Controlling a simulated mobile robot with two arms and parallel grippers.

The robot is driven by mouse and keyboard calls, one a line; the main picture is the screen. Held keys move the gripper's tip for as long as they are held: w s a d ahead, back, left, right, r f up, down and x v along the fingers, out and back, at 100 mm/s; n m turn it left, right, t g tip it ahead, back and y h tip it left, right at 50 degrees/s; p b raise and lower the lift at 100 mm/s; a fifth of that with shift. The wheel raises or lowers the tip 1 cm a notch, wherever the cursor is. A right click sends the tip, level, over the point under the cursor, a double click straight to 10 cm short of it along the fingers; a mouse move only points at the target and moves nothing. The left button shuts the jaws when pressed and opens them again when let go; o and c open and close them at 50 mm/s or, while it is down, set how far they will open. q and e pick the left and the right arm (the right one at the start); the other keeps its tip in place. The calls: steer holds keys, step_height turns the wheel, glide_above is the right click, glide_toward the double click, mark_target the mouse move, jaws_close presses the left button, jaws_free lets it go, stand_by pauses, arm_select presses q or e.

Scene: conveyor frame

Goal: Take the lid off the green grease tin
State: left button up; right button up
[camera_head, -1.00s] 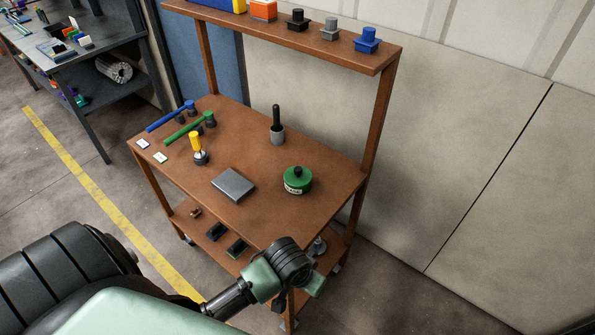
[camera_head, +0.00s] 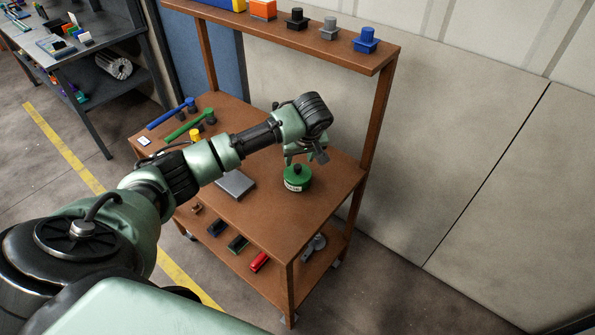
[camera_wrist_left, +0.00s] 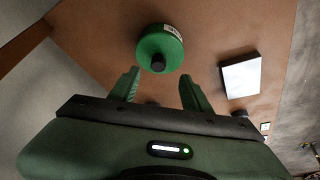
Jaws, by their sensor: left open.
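The green grease tin (camera_head: 297,183) stands upright on the brown shelf of the rack, with a pale label on its side. Its green lid with a black knob (camera_head: 297,168) is on top. In the left wrist view the tin (camera_wrist_left: 160,45) and its dark knob (camera_wrist_left: 158,63) lie just beyond the fingertips. My left gripper (camera_head: 303,157) is open and empty, pointing down just above the tin. In the left wrist view the open fingers (camera_wrist_left: 158,80) sit apart on either side, not touching the tin. My right gripper is not in view.
A grey block (camera_head: 235,184) lies left of the tin. Green (camera_head: 184,129) and blue (camera_head: 170,115) handled tools and a yellow-topped tool (camera_head: 195,135) are behind my arm. An upper shelf (camera_head: 330,50) overhangs the back. A red item (camera_head: 259,262) lies on the lower shelf.

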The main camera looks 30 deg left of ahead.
mark_target(298, 167)
arm_select(q)
steer(key=shift+d+p+x, duration=0.2)
steer(key=shift+p+x, duration=0.5)
steer(key=shift+x, duration=2.45)
jaws_close()
